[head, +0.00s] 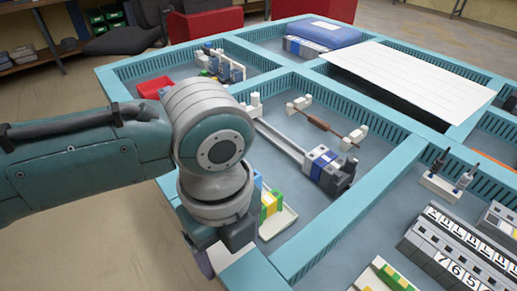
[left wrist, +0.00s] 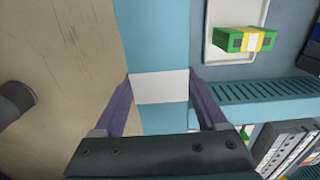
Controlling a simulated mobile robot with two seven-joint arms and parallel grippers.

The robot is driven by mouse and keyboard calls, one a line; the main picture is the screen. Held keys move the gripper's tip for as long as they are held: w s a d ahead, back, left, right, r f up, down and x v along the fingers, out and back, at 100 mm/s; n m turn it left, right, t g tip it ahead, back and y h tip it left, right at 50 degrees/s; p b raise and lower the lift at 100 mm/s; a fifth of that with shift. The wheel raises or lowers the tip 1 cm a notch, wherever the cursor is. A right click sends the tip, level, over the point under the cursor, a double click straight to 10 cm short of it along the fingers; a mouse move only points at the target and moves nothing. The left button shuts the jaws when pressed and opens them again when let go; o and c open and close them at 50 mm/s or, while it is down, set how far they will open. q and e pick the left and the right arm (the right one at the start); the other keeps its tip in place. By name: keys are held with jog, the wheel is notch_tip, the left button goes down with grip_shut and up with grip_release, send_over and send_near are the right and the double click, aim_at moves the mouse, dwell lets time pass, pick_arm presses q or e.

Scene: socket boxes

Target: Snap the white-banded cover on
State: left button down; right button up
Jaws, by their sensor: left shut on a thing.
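My left gripper (head: 218,258) reaches down at the near left edge of the teal frame. In the left wrist view its two purple fingers (left wrist: 160,90) stand on either side of a white band (left wrist: 160,87) across the teal rim (left wrist: 153,35) and close on it. The band also shows in the head view (head: 238,253). I cannot tell whether it is a separate piece. A green block with a yellow and white band (head: 271,204) sits on a white tray (head: 276,226); the block also shows in the left wrist view (left wrist: 232,39). My right gripper is out of view.
Teal dividers make several bays. A blue and grey block with white stripes (head: 324,166) and a brown rod on white stands (head: 318,122) share the middle bay. A large white panel (head: 408,77) lies at the back. Numbered grey modules (head: 458,250) stand at the right.

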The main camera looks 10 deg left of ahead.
pick_arm(q)
jog(key=shift+f, duration=0.35)
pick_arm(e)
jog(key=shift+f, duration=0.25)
pick_arm(q)
grip_release()
jog(key=shift+r, duration=0.15)
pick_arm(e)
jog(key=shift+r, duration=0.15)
pick_arm(q)
notch_tip(320, 180, up, 8)
jog(key=p, duration=0.8)
jog(key=shift+f, duration=0.35)
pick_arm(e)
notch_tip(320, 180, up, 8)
